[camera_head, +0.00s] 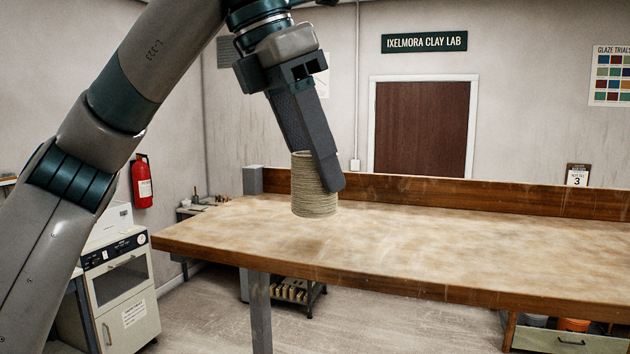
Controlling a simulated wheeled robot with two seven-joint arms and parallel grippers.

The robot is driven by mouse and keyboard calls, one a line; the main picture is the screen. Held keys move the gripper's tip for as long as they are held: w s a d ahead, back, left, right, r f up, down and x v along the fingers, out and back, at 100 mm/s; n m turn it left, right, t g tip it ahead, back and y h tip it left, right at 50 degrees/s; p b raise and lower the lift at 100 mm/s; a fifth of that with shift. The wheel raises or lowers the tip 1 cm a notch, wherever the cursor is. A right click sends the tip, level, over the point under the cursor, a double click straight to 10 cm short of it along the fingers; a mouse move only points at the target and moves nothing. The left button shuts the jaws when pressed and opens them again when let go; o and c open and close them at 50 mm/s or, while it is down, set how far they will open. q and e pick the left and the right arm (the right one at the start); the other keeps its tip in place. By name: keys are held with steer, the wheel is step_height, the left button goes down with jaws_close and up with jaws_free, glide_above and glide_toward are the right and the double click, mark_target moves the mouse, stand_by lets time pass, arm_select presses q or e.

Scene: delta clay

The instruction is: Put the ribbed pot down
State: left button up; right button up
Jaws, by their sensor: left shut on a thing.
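The ribbed pot (313,200) is a beige cylinder with horizontal ridges. My left gripper (322,178) comes down from above and is shut on it; a finger covers part of the pot's upper right side. The pot looks close to upright and sits over the left part of the wooden workbench (450,245). A faint dark patch shows on the bench below it, and the pot seems to be held above the top. My right gripper is not in view.
The bench top is bare to the right. A raised wooden board (420,188) runs along its back edge, with a grey block (252,180) at the back left corner. A white cabinet (122,290) stands on the floor at left.

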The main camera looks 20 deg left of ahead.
mark_target(314, 187)
arm_select(q)
steer(key=shift+f+p, duration=0.5)
steer(key=shift+f, duration=0.35)
steer(key=shift+a+f, duration=0.1)
steer(key=shift+f, duration=0.6)
steer(key=o, duration=1.1)
steer(key=shift+f, duration=0.1)
